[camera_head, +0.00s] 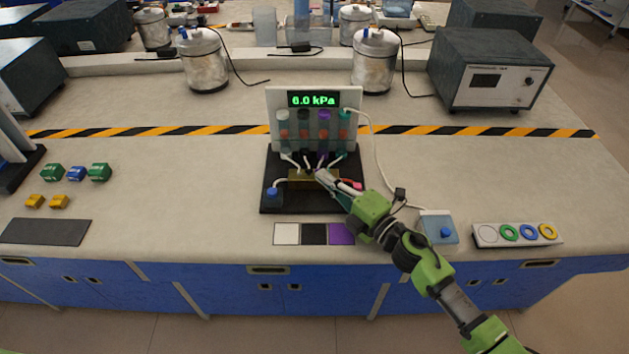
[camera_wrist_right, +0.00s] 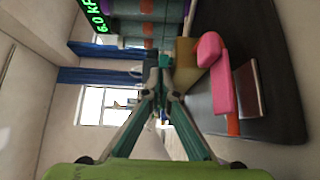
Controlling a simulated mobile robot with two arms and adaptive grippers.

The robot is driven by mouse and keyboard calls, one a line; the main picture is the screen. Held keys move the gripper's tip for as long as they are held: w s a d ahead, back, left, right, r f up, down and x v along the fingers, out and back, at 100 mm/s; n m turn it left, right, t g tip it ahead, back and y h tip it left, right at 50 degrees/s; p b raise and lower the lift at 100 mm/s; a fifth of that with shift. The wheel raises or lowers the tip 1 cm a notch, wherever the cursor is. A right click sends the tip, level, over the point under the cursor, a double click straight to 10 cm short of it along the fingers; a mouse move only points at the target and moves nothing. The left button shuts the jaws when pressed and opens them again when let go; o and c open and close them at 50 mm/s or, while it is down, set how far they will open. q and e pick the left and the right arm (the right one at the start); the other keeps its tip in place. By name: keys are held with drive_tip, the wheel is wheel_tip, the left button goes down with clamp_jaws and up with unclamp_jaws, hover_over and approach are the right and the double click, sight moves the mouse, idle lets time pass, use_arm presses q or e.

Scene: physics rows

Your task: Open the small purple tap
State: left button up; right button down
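A rig on a black base (camera_head: 270,203) has an upright panel (camera_head: 357,100) whose display (camera_head: 313,100) reads 6.0 kPa. A brass block (camera_head: 300,181) lies in front with white tubes running to it. A purple part (camera_head: 323,116) shows on the panel; I cannot make out a small purple tap by the block, where my gripper covers part of the view. My right gripper (camera_head: 320,174) reaches in at the block. In the wrist view its fingertips (camera_wrist_right: 158,72) are nearly together beside the brass block (camera_wrist_right: 186,52); nothing clear shows between them. My left gripper is out of view.
A pink lever (camera_wrist_right: 218,72) is close beside the right gripper. A blue knob (camera_head: 272,193) is on the base's left. White, black and purple squares (camera_head: 341,234) lie in front. A blue box (camera_head: 438,228) with a tube stands right.

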drive_tip(key=shift+w+d+r+h, duration=0.25)
drive_tip(key=shift+w+d+h, duration=0.05)
drive_tip(key=shift+w+d, duration=0.55)
drive_tip(key=shift+s+d, duration=0.1)
drive_tip(key=shift+s+d+f, duration=0.3)
drive_tip(key=shift+s+d, duration=0.05)
drive_tip(key=shift+s, duration=0.1)
drive_tip(key=v, duration=0.4)
drive_tip(key=s+a+v, duration=0.1)
drive_tip(key=v, duration=0.1)
drive_tip(key=shift+d+f, duration=0.1)
drive_tip(key=shift+d, duration=0.05)
drive_tip(key=shift+s, duration=0.35)
drive_tip(key=shift+s+y, duration=0.15)
drive_tip(key=shift+y, duration=0.25)
